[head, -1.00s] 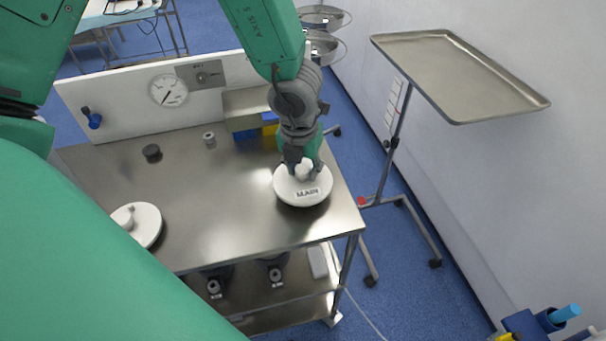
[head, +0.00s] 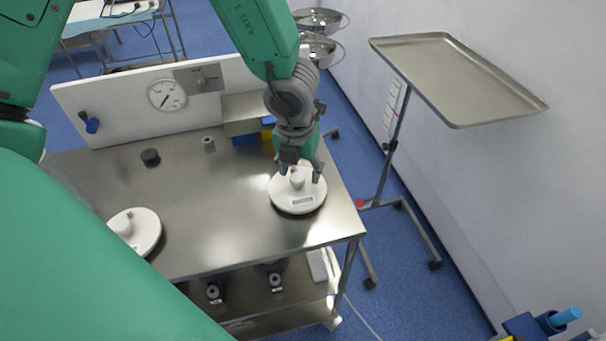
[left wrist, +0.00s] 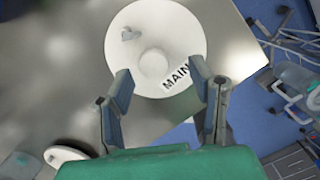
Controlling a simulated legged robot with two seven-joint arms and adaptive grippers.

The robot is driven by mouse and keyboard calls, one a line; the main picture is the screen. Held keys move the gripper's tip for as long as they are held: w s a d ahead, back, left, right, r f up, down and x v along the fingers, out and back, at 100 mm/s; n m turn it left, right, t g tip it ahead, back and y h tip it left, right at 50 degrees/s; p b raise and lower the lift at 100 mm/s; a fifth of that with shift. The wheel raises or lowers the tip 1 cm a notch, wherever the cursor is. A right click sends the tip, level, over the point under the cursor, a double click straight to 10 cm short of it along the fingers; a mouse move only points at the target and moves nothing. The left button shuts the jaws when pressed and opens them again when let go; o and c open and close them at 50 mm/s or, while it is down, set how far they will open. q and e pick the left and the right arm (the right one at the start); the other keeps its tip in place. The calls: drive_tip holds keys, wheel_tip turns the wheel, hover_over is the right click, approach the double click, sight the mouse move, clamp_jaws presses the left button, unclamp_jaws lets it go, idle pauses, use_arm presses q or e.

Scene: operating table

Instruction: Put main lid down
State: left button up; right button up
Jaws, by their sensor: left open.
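The main lid (head: 297,202) is a round white disc with a raised knob and a label. It lies on the right part of the steel table (head: 215,230), near the right edge. In the left wrist view the lid (left wrist: 185,35) shows the word MAIN and its knob. My left gripper (head: 302,174) is above the lid with its fingers spread on either side of the knob. My right gripper is not in view.
A second white lid (head: 146,236) lies at the table's left, partly hidden by my arm. A black knob (head: 150,157) and a small metal cylinder (head: 208,143) stand at the back, before a white gauge panel (head: 130,112). A steel tray stand (head: 455,75) is at right.

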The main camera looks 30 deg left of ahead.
sight(297, 182)
use_arm(q)
wheel_tip(297, 182, up, 9)
drive_tip(key=s+p, duration=0.1)
drive_tip(key=shift+d, duration=0.25)
drive_tip(key=shift+s+a+f, duration=0.1)
drive_tip(key=shift+a, duration=0.15)
